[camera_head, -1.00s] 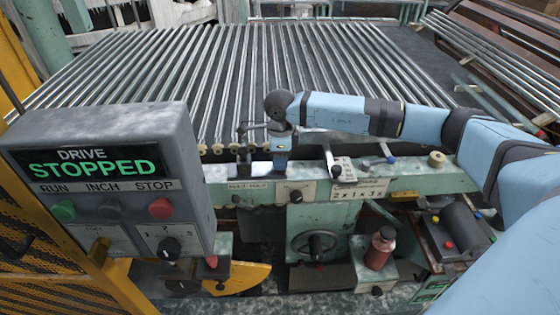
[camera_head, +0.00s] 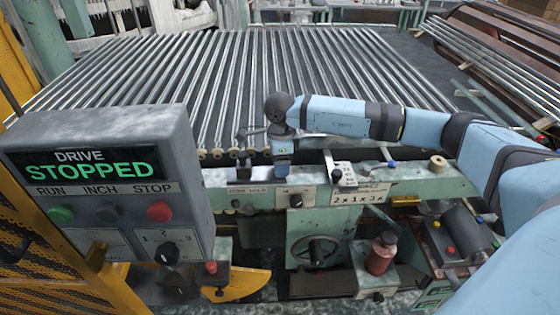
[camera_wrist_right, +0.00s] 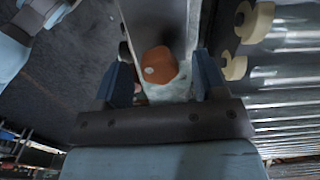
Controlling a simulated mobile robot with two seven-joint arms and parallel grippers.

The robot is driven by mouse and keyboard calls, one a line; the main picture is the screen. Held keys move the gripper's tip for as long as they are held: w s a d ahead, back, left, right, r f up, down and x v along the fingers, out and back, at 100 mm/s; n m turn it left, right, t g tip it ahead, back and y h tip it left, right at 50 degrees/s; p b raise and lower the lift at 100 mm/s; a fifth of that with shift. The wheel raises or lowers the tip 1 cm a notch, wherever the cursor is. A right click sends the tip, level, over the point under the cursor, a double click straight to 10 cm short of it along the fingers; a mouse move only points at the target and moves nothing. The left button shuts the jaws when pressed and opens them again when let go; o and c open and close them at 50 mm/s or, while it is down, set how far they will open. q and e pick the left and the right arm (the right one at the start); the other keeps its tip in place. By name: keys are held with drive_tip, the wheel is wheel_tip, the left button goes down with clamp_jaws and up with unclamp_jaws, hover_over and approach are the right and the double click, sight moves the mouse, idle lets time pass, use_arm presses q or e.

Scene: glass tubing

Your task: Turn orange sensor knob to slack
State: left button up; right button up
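The orange sensor knob (camera_wrist_right: 160,66) shows in the right wrist view, round with a pale dot, on a pale green bar. My right gripper (camera_wrist_right: 161,78) is open, with one blue finger to each side of the knob. A gap shows between the knob and each finger; I cannot tell how deep the fingers reach. In the head view my right gripper (camera_head: 283,170) hangs low over the green machine rail (camera_head: 225,177), and the knob is hidden there. My left gripper is in neither view.
A grey control box (camera_head: 110,120) reading DRIVE STOPPED stands at left. Glass tubes (camera_head: 230,80) lie in rows behind the rail. A small lever plate (camera_head: 345,175), a handwheel (camera_head: 315,250) and a red-brown bottle (camera_head: 380,255) are to the right of or below the gripper.

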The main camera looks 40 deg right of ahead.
wheel_tip(320, 180, up, 14)
idle(0.6)
drive_tip(key=shift+s+f, duration=0.1)
drive_tip(key=shift+f, duration=0.1)
idle(0.3)
